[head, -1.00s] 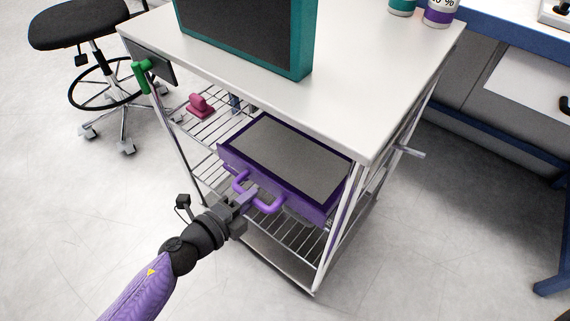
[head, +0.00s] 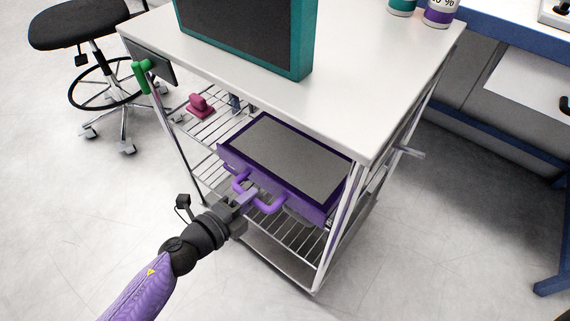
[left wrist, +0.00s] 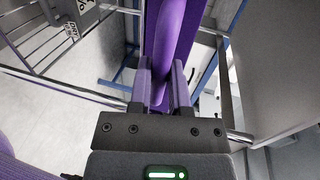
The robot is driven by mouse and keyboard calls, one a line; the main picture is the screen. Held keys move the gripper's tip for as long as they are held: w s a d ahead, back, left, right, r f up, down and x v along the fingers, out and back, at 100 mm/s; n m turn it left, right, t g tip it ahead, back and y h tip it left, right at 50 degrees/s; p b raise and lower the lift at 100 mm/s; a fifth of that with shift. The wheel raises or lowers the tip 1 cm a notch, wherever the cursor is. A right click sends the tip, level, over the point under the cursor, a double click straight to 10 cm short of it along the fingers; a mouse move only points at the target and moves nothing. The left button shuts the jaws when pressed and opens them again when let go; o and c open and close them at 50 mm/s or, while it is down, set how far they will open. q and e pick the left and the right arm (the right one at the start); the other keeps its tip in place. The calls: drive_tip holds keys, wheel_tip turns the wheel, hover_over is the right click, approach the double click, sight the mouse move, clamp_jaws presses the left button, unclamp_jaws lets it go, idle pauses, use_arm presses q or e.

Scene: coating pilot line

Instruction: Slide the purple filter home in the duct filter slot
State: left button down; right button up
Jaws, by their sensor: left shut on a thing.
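The purple filter (head: 290,160) is a flat box with a purple frame and a grey top face. It rests on the wire shelf under the white tabletop of a cart, with its handle side toward me. My left gripper (head: 246,200) is shut on the purple handle (head: 268,206) at the filter's front. In the left wrist view the fingers (left wrist: 161,85) close around the purple handle bar (left wrist: 172,45). A duct filter slot is not clearly seen in these frames. My right gripper is not in view.
The white cart top (head: 370,70) carries a teal-framed dark panel (head: 245,35). A pink object (head: 200,105) sits on the cart's wire shelf. A green clamp (head: 143,76) is at the cart's left corner. A black stool (head: 80,25) stands behind left. The floor in front is clear.

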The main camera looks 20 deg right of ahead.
use_arm(q)
drive_tip(key=shift+f+p+v, duration=0.15)
drive_tip(key=shift+p+v, duration=0.05)
drive_tip(key=shift+v, duration=0.7)
drive_tip(key=shift+f+p+v, duration=0.15)
drive_tip(key=shift+f+v, duration=0.05)
drive_tip(key=shift+v, duration=0.75)
drive_tip(key=shift+f+p+v, duration=0.15)
drive_tip(key=shift+p+v, duration=0.05)
drive_tip(key=shift+v, duration=0.7)
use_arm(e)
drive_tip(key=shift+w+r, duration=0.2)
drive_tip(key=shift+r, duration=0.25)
use_arm(q)
drive_tip(key=shift+a, duration=0.1)
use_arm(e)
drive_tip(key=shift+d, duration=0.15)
use_arm(q)
drive_tip(key=shift+c, duration=2.4)
unclamp_jaws()
drive_tip(key=p+v, duration=0.3)
drive_tip(key=v, duration=0.7)
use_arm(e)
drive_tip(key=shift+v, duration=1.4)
